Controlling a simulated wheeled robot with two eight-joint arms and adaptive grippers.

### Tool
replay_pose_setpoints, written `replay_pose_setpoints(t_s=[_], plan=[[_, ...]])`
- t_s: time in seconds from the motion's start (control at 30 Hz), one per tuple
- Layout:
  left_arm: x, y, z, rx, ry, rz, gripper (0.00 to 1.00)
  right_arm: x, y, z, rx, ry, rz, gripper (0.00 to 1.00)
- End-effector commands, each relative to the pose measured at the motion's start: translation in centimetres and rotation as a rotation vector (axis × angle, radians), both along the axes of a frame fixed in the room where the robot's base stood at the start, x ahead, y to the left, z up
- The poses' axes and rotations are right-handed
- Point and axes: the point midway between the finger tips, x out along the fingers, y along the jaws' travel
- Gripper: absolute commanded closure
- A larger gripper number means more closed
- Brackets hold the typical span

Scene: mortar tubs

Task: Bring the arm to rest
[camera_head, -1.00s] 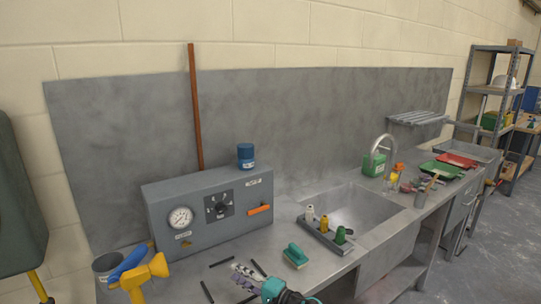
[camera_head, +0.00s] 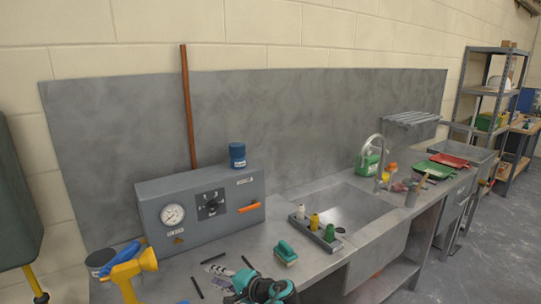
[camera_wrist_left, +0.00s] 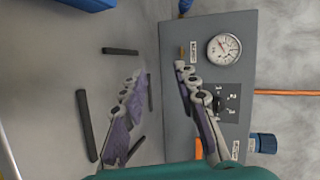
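My left gripper (camera_head: 220,275) shows low in the head view, over the worktop in front of the grey control box. In the left wrist view my left gripper (camera_wrist_left: 160,75) has its two grey-and-purple fingers apart, with nothing held between them. The fingers point toward the control box (camera_wrist_left: 195,25) and the worktop beside it. The teal gripper body covers part of the worktop in the head view. My right gripper is not in view.
The control box (camera_head: 155,208) stands at the back with a blue jar (camera_head: 237,155) on top. Black sticks (camera_head: 197,287) and a teal-handled brush (camera_head: 286,252) lie near the gripper. A yellow-and-blue tool (camera_head: 128,270) is at left; a bottle tray (camera_head: 318,236) and sink (camera_head: 345,207) are at right.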

Motion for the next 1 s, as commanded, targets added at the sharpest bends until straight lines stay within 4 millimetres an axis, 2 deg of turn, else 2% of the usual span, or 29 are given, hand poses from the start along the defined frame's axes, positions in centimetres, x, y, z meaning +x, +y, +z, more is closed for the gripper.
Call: replay_pose_setpoints(t_s=[0.17,0.3,0.4,0.53,0.7,0.83,1.0], plan=[[-3.7,3.3,1.0,-0.188,0.046,0.006,0.70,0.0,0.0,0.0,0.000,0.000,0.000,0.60],[-8.4,5.2,1.2,-0.395,0.070,0.013,0.70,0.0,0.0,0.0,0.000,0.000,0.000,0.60],[-12.1,5.8,1.1,-0.547,0.069,0.020,0.70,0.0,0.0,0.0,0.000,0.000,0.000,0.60],[-17.0,5.8,0.5,-0.745,0.050,0.033,0.70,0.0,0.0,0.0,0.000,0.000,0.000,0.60],[-22.8,4.5,-0.5,-0.999,-0.010,0.054,0.70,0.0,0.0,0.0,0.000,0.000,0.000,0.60],[-25.9,3.2,-1.3,-1.155,-0.065,0.070,0.70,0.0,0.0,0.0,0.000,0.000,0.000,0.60],[-27.9,2.0,-1.9,-1.272,-0.114,0.083,0.70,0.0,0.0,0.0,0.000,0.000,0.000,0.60]])
